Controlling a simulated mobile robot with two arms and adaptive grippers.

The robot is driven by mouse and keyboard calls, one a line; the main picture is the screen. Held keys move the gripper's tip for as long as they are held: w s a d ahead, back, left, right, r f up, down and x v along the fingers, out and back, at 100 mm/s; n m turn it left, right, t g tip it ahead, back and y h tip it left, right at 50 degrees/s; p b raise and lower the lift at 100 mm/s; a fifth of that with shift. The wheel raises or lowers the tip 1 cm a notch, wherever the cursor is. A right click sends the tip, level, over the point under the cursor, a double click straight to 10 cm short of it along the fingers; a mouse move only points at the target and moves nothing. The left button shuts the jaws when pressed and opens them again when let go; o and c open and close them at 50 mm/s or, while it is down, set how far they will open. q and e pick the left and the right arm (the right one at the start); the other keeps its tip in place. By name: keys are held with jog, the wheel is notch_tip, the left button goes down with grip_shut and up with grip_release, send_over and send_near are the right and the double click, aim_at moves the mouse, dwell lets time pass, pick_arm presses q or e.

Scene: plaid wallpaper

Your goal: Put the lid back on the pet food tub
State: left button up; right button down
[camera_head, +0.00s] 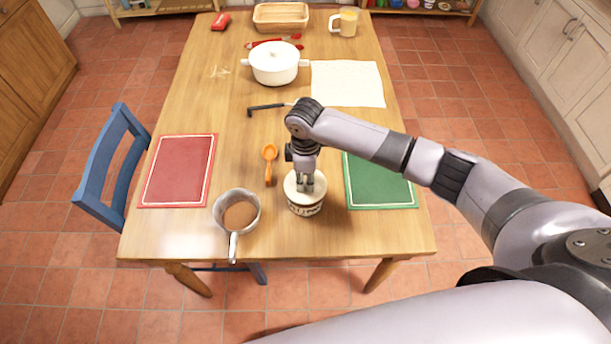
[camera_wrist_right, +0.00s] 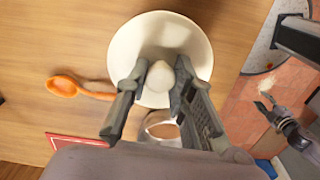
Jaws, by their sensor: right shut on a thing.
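The pet food tub (camera_head: 305,208) is a small round tub with a dark patterned label, near the table's front edge. Its cream round lid (camera_head: 291,187) is over the tub's mouth; I cannot tell if it is fully seated. The lid shows as a wide pale disc in the right wrist view (camera_wrist_right: 130,50). My right gripper (camera_head: 306,188) points down, shut on the lid's knob (camera_wrist_right: 158,76), which sits between its fingers. A dark jointed part at the right of the wrist view, probably my left gripper (camera_wrist_right: 270,112), is beyond the table edge; its jaws are unclear.
A saucepan (camera_head: 252,200) stands left of the tub, an orange spoon (camera_head: 269,153) behind-left. A green mat (camera_head: 375,185) lies right, a red mat (camera_head: 180,170) left. A white pot (camera_head: 274,62) and a cloth (camera_head: 348,82) are farther back. A blue chair (camera_head: 118,160) stands left.

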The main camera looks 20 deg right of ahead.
jog(key=shift+f+p, duration=0.15)
jog(key=shift+p, duration=0.8)
dwell(1.8)
dwell(0.3)
jog(key=c, duration=1.3)
grip_release()
jog(key=shift+o, duration=0.3)
jog(key=o, duration=0.4)
jog(key=shift+r+p, duration=3.5)
jog(key=shift+p, duration=0.3)
